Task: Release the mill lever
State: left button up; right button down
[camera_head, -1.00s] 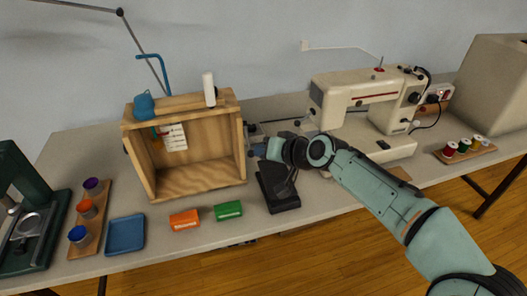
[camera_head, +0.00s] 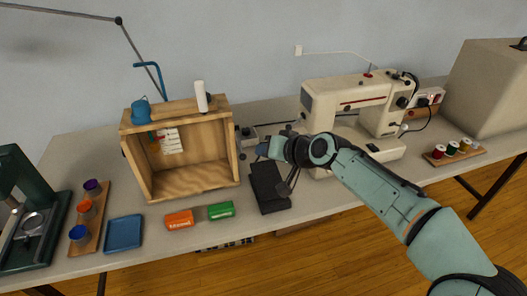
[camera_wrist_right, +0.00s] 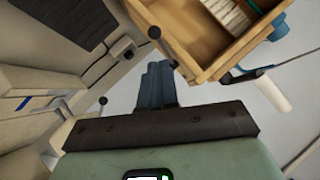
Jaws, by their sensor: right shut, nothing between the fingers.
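My right gripper (camera_head: 262,150) reaches in from the right, between the wooden box and the sewing machine. In the right wrist view its blue fingers (camera_wrist_right: 158,84) are together and empty. A lever with a brown ball knob (camera_wrist_right: 154,33) stands just beyond the fingertips there, beside the wooden box. A second dark-knobbed lever (camera_wrist_right: 102,100) is left of the fingers. A small grey metal device (camera_head: 247,136) sits by the box's right side, partly hidden; I cannot tell for certain which lever is the mill's. My left gripper is out of view.
The open wooden box (camera_head: 186,180) stands close left of my gripper. A black block-like object (camera_head: 268,190) lies just in front of it. The sewing machine (camera_head: 345,100) is at right. Orange (camera_head: 179,220) and green (camera_head: 220,211) packs and a blue tray (camera_head: 123,234) lie toward the front edge.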

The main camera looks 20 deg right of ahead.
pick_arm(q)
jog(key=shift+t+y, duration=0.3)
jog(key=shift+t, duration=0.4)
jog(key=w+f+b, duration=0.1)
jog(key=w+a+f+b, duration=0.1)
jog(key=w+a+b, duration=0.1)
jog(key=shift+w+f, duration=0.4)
pick_arm(e)
jog(key=s+d+f, duration=0.1)
jog(key=s+d, duration=0.3)
jog(key=s, duration=0.5)
jog(key=shift+f, duration=0.2)
